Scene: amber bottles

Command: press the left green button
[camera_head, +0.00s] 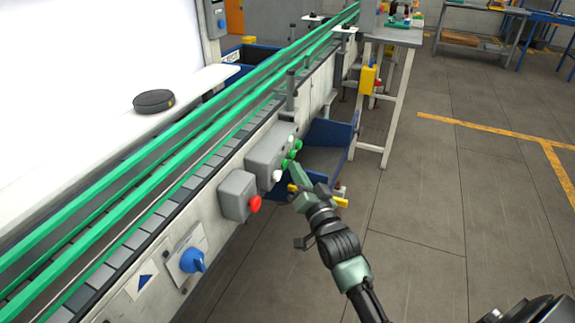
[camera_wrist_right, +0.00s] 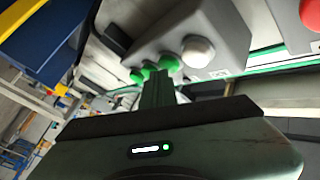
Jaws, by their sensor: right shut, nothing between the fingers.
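A grey control box (camera_head: 264,148) on the conveyor's side carries a white button (camera_head: 277,176) and several small green buttons (camera_head: 291,154) in a row beside it. In the right wrist view the green button nearest the white one (camera_wrist_right: 171,63) shows just beyond my fingertips, with other green buttons (camera_wrist_right: 137,76) to its left. My right gripper (camera_head: 297,170) is shut and empty, its tip pointing at the green buttons. The fingers overlap part of the row, and I cannot tell whether they touch a button. My left gripper is not in view.
A smaller box with a red button (camera_head: 255,203) sits nearer along the conveyor, then a blue knob (camera_head: 192,260). A blue bin (camera_head: 330,134) stands just behind the gripper. Green rails (camera_head: 200,127) run above. The floor to the right is clear.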

